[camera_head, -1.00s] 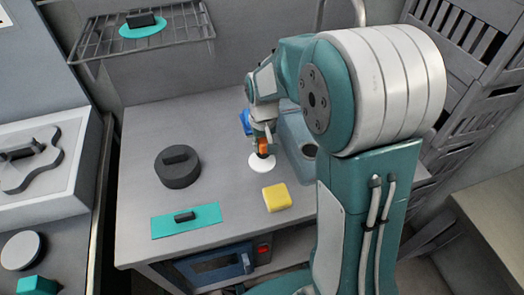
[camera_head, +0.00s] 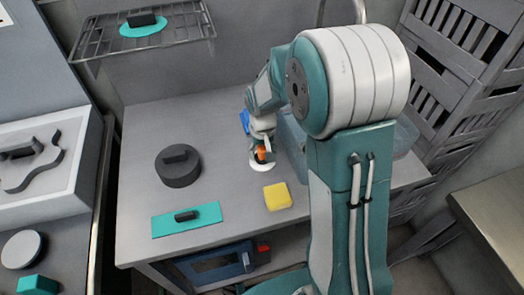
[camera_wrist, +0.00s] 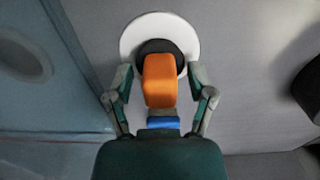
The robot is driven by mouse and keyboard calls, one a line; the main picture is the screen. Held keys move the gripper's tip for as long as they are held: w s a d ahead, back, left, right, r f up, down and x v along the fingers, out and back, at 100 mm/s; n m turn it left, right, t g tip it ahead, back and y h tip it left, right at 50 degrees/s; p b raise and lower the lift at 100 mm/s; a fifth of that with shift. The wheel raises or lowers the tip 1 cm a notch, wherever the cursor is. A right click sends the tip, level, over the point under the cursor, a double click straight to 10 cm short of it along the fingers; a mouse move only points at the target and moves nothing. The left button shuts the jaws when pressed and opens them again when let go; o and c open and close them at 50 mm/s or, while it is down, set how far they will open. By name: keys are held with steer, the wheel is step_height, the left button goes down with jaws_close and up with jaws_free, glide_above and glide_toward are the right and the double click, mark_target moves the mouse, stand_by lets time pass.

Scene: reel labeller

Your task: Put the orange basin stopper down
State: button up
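The orange basin stopper (camera_head: 261,154) is at the white disc (camera_head: 257,167) on the grey worktop. In the wrist view the stopper (camera_wrist: 160,80) has an orange handle above a dark round base, which lies in front of the white disc (camera_wrist: 130,38). My gripper (camera_wrist: 160,75) points down over the stopper, with one finger on each side of it. A gap shows between each finger and the orange handle, so the fingers look open around it. In the head view my gripper (camera_head: 262,143) partly hides the stopper, and its contact with the disc is hard to see.
The sink basin (camera_head: 291,140) is just right of my gripper. A yellow sponge (camera_head: 277,196) lies nearer, a dark round lidded thing (camera_head: 177,168) to the left, and a teal board (camera_head: 187,219) at front left. Something blue (camera_head: 245,121) is behind. A wire shelf (camera_head: 140,42) hangs above.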

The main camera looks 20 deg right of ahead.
mark_target(263, 148)
step_height(263, 148, up, 12)
steer(key=shift+f, duration=0.2)
steer(key=s+r+t, duration=0.2)
steer(key=s+r, duration=0.2)
steer(key=s, duration=0.6)
steer(key=s+r+t, duration=0.3)
steer(key=s+r, duration=0.1)
steer(key=s, duration=0.7)
steer(key=shift+r+t, duration=0.3)
steer(key=shift+r, duration=0.05)
steer(key=shift+s, duration=0.1)
